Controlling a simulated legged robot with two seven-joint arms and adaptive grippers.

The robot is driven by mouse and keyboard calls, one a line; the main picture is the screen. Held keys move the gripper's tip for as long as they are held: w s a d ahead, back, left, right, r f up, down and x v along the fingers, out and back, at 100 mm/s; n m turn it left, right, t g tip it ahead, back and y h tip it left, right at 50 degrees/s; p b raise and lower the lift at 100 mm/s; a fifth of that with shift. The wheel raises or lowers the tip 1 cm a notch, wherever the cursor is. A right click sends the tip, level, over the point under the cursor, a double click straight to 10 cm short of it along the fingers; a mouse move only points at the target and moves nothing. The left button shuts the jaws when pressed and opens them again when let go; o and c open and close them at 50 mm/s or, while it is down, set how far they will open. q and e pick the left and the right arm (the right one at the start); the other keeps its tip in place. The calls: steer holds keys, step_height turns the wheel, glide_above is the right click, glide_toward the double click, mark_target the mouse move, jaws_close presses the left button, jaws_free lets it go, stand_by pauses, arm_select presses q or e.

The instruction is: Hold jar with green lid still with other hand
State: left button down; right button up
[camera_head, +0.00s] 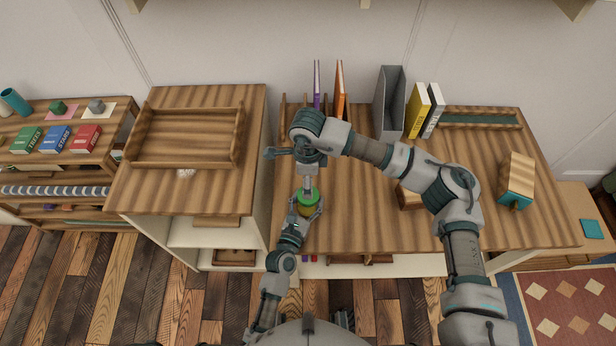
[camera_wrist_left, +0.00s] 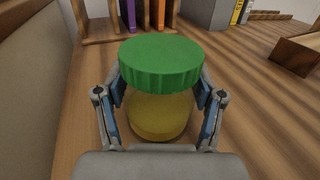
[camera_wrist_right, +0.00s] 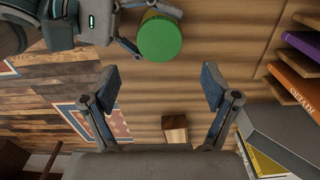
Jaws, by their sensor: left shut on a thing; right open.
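The jar with green lid (camera_head: 308,198) stands on the wooden desk near its front left edge. In the left wrist view its ridged green lid (camera_wrist_left: 161,62) sits on a yellowish body (camera_wrist_left: 160,115). My left gripper (camera_head: 307,208) is shut around the jar's body, one finger on each side, below the lid. My right gripper (camera_head: 308,160) is above and just behind the jar. In the right wrist view my right gripper (camera_wrist_right: 160,85) is open and empty, with the green lid (camera_wrist_right: 160,38) beyond its fingers, apart from them.
Books and a grey file holder (camera_head: 389,103) stand at the desk's back. A wooden block with a teal face (camera_head: 516,180) is at the right. A small wooden piece (camera_head: 408,197) lies under my right arm. A wooden tray (camera_head: 187,163) sits on the left cabinet. The desk's middle is mostly clear.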

mark_target(308, 202)
stand_by(0.4)
steer(key=shift+f, duration=4)
steer(key=c, duration=1.2)
steer(key=o, duration=1.4)
steer(key=shift+c, duration=0.2)
